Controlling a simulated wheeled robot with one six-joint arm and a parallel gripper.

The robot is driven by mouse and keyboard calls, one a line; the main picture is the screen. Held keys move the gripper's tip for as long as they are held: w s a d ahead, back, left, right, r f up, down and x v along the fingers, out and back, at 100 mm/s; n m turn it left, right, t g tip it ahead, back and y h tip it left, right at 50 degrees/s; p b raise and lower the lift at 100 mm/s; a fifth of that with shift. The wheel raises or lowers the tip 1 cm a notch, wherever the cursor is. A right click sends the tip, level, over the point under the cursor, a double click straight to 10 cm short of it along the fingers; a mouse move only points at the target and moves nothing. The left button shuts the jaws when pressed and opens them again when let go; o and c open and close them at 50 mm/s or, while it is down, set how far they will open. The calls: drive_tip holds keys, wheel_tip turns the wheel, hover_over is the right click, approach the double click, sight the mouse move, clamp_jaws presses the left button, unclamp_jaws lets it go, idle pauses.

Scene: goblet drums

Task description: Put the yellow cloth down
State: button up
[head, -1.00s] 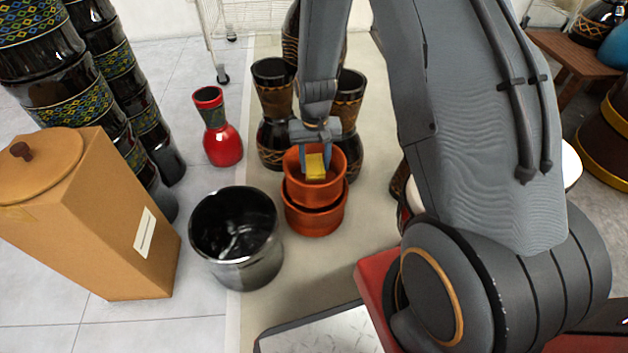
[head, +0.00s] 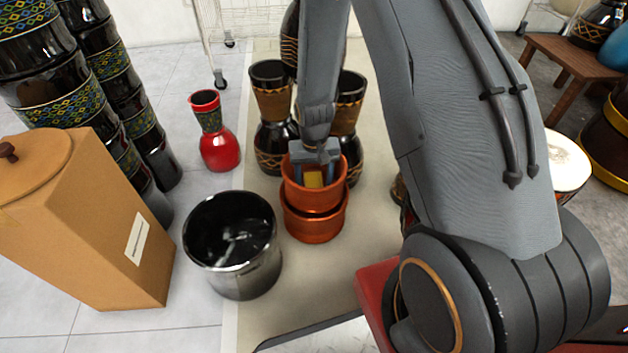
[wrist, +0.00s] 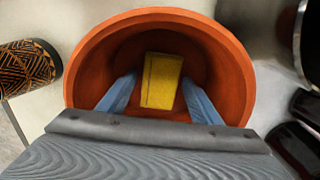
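The yellow cloth (head: 314,179) is a small folded block inside the upper orange-brown pot (head: 318,200). In the wrist view the cloth (wrist: 161,82) lies deep in the round pot (wrist: 235,65). My gripper (head: 313,180) reaches down into the pot from above. Its two blue fingers stand apart on either side of the cloth, with a narrow gap showing on each side in the wrist view, so it looks open. The cloth's underside and what it rests on are hidden.
The upper pot is stacked on a second orange pot (head: 314,230). A black shiny bucket (head: 245,275) stands to the left, a red goblet drum (head: 219,150) behind it. Dark goblet drums (head: 271,130) stand close behind the pots. A tan box (head: 95,225) is at the left.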

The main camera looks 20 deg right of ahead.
sight(314, 183)
drive_tip(key=shift+r, duration=0.1)
wheel_tip(314, 183, up, 12)
drive_tip(key=p, duration=0.6)
drive_tip(key=s+a+r+n, duration=0.2)
drive_tip(key=s+a+r, duration=0.3)
drive_tip(key=a+r, duration=0.25)
drive_tip(key=s+a+r+n, duration=0.2)
drive_tip(key=s+a+r, duration=0.2)
drive_tip(key=a+r, duration=0.4)
drive_tip(key=s+a+r+n+y, duration=0.1)
drive_tip(key=s+a+r+n, duration=0.1)
drive_tip(key=s+r, duration=0.4)
drive_tip(key=s+a+r+n, duration=0.2)
drive_tip(key=s+r, duration=0.4)
drive_tip(key=s, duration=0.9)
drive_tip(key=shift+a+r+n+y, duration=0.3)
drive_tip(key=shift+a+y, duration=0.1)
drive_tip(key=shift+a, duration=0.25)
drive_tip(key=shift+w, duration=0.1)
